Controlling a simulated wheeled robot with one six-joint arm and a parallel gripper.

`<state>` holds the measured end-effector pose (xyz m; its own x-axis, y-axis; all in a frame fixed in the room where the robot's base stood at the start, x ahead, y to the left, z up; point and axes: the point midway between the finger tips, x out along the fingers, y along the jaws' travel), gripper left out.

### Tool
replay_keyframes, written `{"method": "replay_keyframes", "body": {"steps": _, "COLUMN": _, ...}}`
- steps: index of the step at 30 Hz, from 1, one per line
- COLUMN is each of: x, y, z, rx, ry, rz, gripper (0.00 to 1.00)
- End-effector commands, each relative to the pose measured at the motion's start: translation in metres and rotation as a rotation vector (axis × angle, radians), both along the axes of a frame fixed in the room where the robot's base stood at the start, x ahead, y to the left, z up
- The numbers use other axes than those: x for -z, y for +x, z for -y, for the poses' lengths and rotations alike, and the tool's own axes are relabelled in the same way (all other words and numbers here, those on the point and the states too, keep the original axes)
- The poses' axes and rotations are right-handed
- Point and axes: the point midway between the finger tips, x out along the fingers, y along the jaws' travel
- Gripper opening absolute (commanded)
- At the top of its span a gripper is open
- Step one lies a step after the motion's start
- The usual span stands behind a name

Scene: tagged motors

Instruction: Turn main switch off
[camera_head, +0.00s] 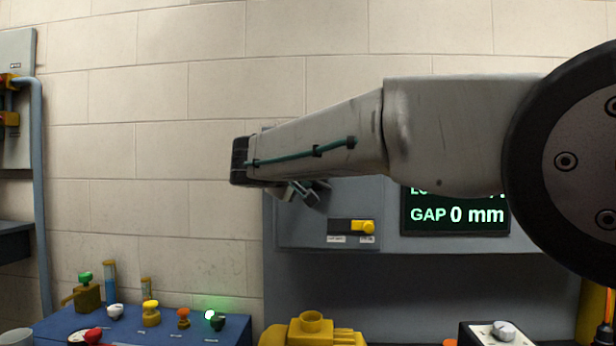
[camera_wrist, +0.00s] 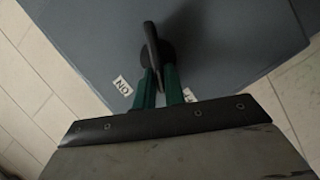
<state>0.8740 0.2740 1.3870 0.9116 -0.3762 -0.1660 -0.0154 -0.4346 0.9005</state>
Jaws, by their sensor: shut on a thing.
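The main switch (camera_wrist: 150,40) is a dark rotary handle on a grey panel in the wrist view. My gripper (camera_wrist: 158,74), with green fingers, is shut on the handle's near end. The handle's far end sticks out beyond the fingertips. An "ON" label (camera_wrist: 122,85) is left of the fingers. A second label (camera_wrist: 189,95) is right of them, partly hidden, its text unclear. In the head view my gripper (camera_head: 306,192) is at the upper left of the grey cabinet (camera_head: 300,232); my arm hides the switch there.
A yellow slider (camera_head: 362,227) sits on the cabinet below my gripper. A display (camera_head: 455,216) reads "GAP 0 mm". A blue bench (camera_head: 60,330) with several coloured knobs and a lit green lamp (camera_head: 210,315) is at lower left. A yellow motor (camera_head: 312,330) stands at the bottom.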

Motion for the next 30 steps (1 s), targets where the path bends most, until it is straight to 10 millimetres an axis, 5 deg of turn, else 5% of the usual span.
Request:
{"method": "replay_keyframes", "body": {"steps": 15, "x": 0.0114, "y": 0.0003, "z": -0.0024, "rx": 0.0, "ry": -0.374, "rz": -0.016, "gripper": 0.0}}
{"method": "replay_keyframes", "body": {"steps": 30, "x": 0.0135, "y": 0.0004, "z": -0.0024, "rx": 0.0, "ry": -0.467, "rz": -0.018, "gripper": 0.0}}
